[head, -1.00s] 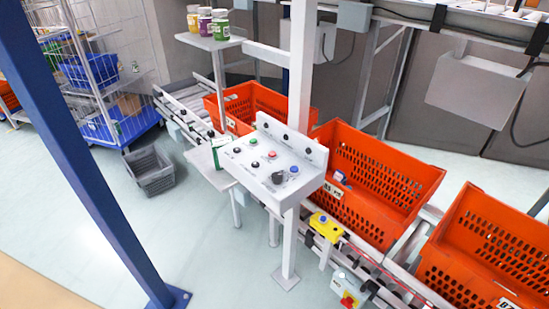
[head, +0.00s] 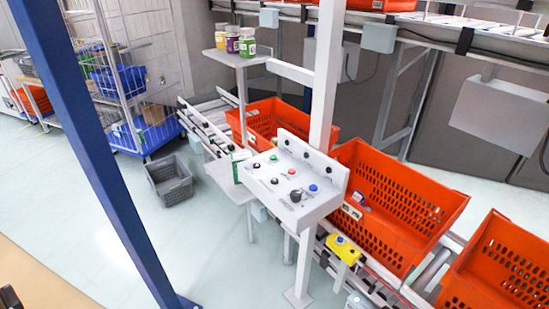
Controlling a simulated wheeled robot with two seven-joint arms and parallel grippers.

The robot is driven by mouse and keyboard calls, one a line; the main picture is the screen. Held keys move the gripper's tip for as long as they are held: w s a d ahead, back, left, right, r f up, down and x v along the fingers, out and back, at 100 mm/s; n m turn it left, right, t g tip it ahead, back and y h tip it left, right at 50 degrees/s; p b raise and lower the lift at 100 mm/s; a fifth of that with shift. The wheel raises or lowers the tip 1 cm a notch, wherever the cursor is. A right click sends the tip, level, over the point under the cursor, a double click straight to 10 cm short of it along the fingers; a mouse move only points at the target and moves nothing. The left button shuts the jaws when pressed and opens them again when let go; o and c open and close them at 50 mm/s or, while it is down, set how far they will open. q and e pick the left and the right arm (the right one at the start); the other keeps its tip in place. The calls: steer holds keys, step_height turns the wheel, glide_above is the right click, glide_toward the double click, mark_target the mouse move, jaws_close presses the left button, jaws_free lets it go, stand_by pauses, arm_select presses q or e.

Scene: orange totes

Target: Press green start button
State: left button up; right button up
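Red, blue and black controls share the panel's sloping top. A small dark piece (head: 9,298) shows at the lower left edge and seems to be part of my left gripper; its fingers cannot be made out. It is far from the panel. My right gripper is not in view.
A blue post (head: 92,150) stands at the left, between the dark piece and the panel. Orange totes (head: 400,200) sit on a conveyor behind the panel. A yellow box with a blue button (head: 341,248) is below it. A grey basket (head: 170,181) is on the floor.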

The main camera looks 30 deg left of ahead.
arm_select(q)
jaws_close()
stand_by(0.5)
stand_by(1.3)
